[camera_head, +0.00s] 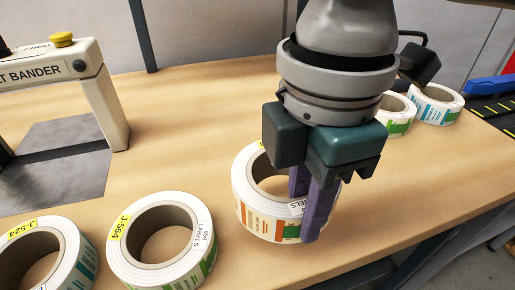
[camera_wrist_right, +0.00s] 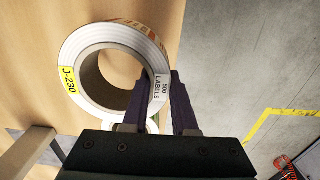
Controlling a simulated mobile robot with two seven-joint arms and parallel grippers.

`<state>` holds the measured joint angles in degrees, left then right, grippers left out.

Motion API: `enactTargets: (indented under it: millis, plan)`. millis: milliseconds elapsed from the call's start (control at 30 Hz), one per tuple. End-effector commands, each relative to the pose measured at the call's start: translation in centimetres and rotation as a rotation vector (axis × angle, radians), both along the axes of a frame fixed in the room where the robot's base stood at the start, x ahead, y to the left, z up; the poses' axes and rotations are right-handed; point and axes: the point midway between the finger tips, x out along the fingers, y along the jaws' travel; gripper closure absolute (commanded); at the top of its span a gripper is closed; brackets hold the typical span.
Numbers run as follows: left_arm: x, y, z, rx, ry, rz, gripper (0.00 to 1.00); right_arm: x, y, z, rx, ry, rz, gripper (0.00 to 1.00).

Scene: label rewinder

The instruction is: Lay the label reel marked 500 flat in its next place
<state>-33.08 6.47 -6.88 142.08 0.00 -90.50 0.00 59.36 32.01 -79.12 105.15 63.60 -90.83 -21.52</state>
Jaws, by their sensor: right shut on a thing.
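The white label reel marked 500 (camera_head: 251,205) carries a yellow J-230 tag and orange-and-green printed sides. The fingers also show in the right wrist view (camera_wrist_right: 158,92). The reel's face looks level, near the table's front edge. I cannot tell whether its underside touches the wood. My left gripper is not in view.
Reel J-564 (camera_head: 118,254) and reel J-524 (camera_head: 70,243) lie flat at the lower left on the wooden table (camera_head: 200,120). Two reels, including a blue-printed one (camera_head: 436,106), lie at the back right. A bander (camera_head: 108,105) stands at the left. Bare wood lies behind the held reel.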

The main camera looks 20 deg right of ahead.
Motion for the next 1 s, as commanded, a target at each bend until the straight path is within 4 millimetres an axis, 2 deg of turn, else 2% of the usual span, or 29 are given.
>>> enactTargets:
  millis: [233,433,800,833,1000]
  plan:
    - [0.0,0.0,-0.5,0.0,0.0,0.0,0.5,0.0,0.0,-2.1,0.0,0.0,0.0,1.0]
    - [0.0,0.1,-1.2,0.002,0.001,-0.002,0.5,0.0,0.0,-5.2,0.0,0.0,-0.001,1.0]
    - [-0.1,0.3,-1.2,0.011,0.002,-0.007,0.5,0.1,0.0,-5.6,0.001,-0.002,0.001,1.0]
    - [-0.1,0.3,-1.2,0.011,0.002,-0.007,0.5,0.0,0.0,-5.7,0.0,-0.001,0.001,0.73]
    - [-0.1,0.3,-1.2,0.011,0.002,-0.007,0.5,0.0,0.0,-5.6,0.0,-0.001,0.001,0.54]
